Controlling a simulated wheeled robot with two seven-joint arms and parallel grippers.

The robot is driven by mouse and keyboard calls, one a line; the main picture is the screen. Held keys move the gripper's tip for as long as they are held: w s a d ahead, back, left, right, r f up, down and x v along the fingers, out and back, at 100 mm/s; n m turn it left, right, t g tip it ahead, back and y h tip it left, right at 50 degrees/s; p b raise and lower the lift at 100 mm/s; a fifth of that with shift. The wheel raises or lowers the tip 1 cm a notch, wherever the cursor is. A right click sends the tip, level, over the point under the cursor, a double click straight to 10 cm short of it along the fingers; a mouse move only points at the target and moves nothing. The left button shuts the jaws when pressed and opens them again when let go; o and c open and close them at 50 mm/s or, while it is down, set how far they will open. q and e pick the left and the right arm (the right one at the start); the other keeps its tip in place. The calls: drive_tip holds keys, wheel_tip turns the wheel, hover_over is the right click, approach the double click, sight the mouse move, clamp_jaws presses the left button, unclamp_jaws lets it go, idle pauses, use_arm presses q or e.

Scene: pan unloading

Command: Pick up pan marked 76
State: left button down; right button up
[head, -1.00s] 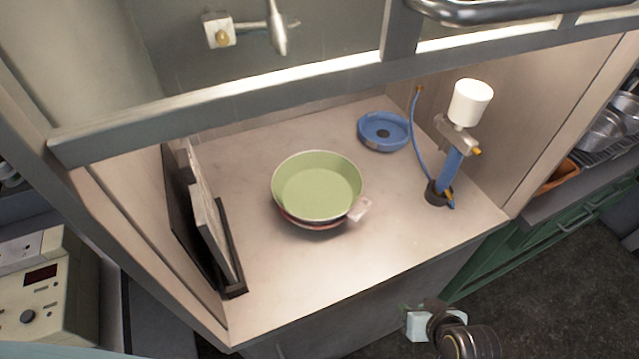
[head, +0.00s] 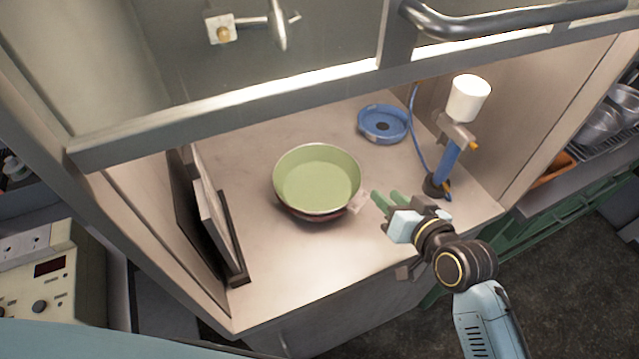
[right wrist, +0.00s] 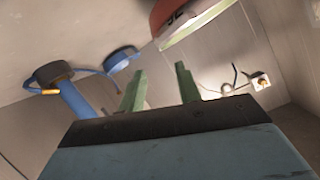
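A pale handle or tag (head: 359,203) sticks out at the right. In the right wrist view a red pan side (right wrist: 170,14) carries partly visible dark marks; I cannot read 76 anywhere. My right gripper (head: 385,197) is just right of the handle, empty, touching nothing I can make out. Its green fingers stand apart in the right wrist view (right wrist: 160,72). My left gripper is out of view.
A blue round dish (head: 384,124) lies behind right. A blue stand with a white cylinder (head: 468,99) rises close to my right gripper. An upright rack with plates (head: 212,215) stands at the left. A raised sash frame (head: 240,105) crosses above the bench.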

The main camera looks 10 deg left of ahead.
sight(361, 174)
drive_tip(key=x, duration=1.1)
drive_tip(key=shift+r, duration=0.1)
clamp_jaws()
